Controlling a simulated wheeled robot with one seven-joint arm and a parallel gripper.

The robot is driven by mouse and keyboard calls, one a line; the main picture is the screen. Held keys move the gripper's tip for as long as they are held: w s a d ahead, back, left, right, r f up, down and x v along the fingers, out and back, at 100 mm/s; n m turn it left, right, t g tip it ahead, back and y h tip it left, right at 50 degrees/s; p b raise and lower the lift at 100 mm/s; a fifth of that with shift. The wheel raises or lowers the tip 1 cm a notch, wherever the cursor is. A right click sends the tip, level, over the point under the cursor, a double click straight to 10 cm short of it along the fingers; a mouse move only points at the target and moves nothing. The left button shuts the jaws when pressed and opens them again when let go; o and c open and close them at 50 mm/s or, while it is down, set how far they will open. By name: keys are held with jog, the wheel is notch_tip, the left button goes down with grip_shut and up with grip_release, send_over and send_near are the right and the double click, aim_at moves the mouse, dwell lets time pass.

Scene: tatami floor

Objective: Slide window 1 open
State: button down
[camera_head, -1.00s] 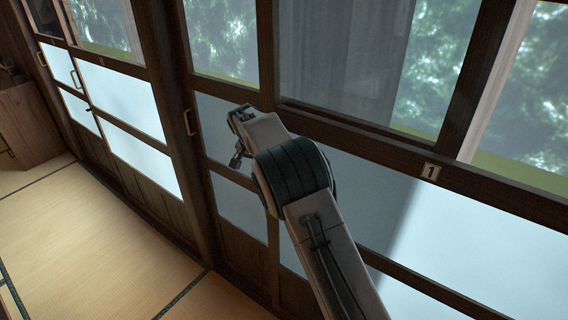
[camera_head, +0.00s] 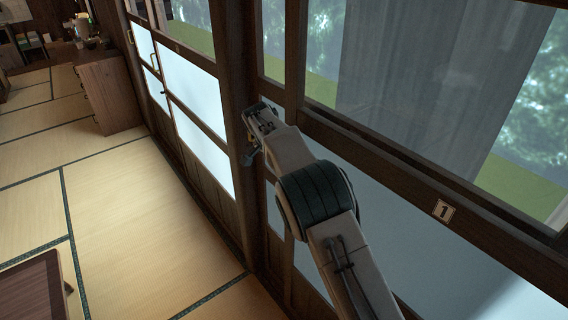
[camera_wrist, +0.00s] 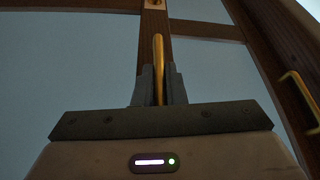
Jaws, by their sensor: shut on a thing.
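Window 1 is a large dark-framed sliding panel, clear glass above and pale panes below, with a "1" plate (camera_head: 443,210) on its middle rail in the head view. My gripper (camera_head: 250,145) is at the panel's left side, close to a dark upright post. In the wrist view, my gripper (camera_wrist: 160,88) has its two fingers shut on an upright brass handle (camera_wrist: 158,55). The handle stands on a dark wooden stile. In the head view my own wrist hides the handle and fingertips.
A second brass handle (camera_wrist: 300,95) is on a dark frame at the right of the wrist view. More sliding panels (camera_head: 200,150) continue left. A wooden cabinet (camera_head: 110,92) stands farther back. A low brown table (camera_head: 32,288) is at lower left; the tatami (camera_head: 130,225) between is open.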

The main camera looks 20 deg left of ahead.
jog(key=shift+w+d, duration=0.1)
jog(key=shift+w, duration=0.05)
jog(key=c, duration=1.5)
grip_release()
jog(key=b+v, duration=0.1)
jog(key=v, duration=1.3)
jog(key=shift+b, duration=0.3)
jog(key=shift+f, duration=0.15)
